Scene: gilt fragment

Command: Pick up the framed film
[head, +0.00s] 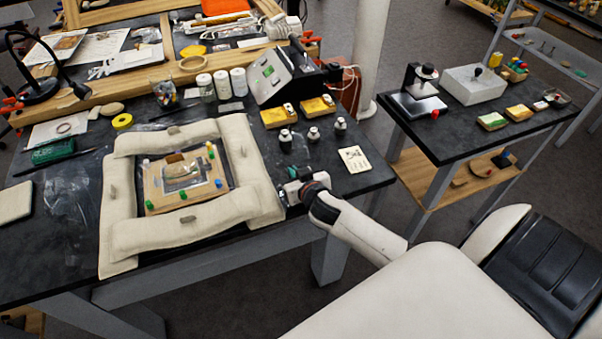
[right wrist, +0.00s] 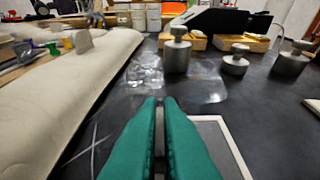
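The framed film (right wrist: 237,150), a grey pane in a thin white frame, lies low in the right wrist view, just right of and partly behind my gripper fingers. My right gripper (right wrist: 160,102) points forward over the black table with its two green fingers close together. A narrow pale strip shows between them. I cannot tell whether it is the frame's edge held between them. In the head view my right gripper (head: 287,184) is at the table's front right edge, beside the padded cushion ring, and hides most of the film there. My left gripper is not in view.
The padded cushion ring (head: 193,235) surrounds a board with a picture. Several metal weights (head: 286,140) stand beyond the gripper, near a clear sheet (right wrist: 205,90). A small card (head: 354,160) lies to the right. A second table (head: 455,135) stands farther right across a gap.

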